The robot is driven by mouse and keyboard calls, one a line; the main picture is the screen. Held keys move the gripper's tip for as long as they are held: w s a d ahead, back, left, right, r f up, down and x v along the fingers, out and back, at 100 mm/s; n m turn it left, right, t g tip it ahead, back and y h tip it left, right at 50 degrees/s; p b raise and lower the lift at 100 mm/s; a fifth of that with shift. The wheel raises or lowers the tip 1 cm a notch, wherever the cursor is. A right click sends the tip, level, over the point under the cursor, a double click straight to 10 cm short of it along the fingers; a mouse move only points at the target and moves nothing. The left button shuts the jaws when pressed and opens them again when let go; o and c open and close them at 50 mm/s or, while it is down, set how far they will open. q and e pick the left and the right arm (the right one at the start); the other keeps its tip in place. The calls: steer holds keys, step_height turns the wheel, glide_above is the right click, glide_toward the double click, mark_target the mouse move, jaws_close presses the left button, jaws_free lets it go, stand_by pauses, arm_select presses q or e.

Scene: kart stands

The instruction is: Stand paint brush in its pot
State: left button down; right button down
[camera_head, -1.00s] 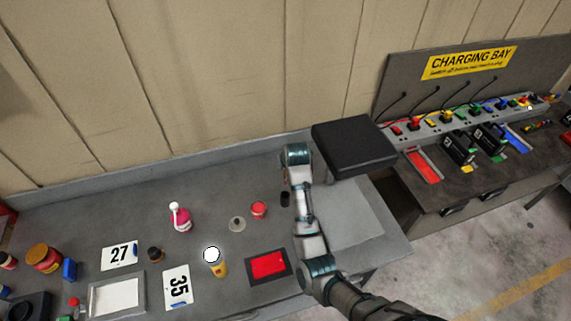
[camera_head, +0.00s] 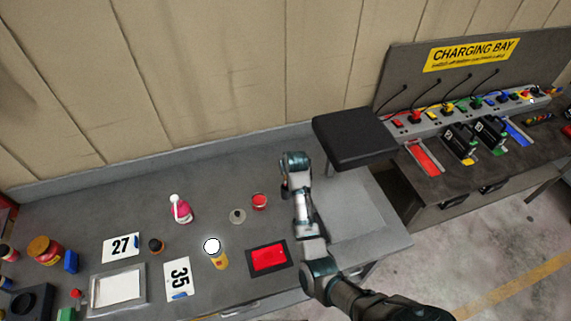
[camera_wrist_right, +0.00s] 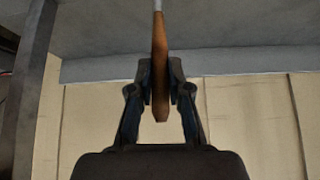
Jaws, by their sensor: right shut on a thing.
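The paint brush's brown wooden handle (camera_wrist_right: 160,75) stands between the fingers of my right gripper (camera_wrist_right: 160,78) in the right wrist view. The gripper is shut on it, and the handle runs up to a pale part at the top edge. In the head view my right arm reaches over the right part of the table; its gripper and the brush are hidden there. A small red pot (camera_head: 260,201) stands on the table just left of the arm. I cannot tell for sure that it is the brush's pot. My left gripper is not in view.
Number cards (camera_head: 122,247) lie further left. The table's back strip is clear.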

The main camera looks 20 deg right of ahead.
steer(key=shift+f+b, duration=0.6)
steer(key=shift+f, duration=1.65)
steer(key=c, duration=1)
jaws_free()
steer(key=v, duration=1.1)
steer(key=shift+s+r, duration=0.2)
steer(key=shift+r, duration=0.1)
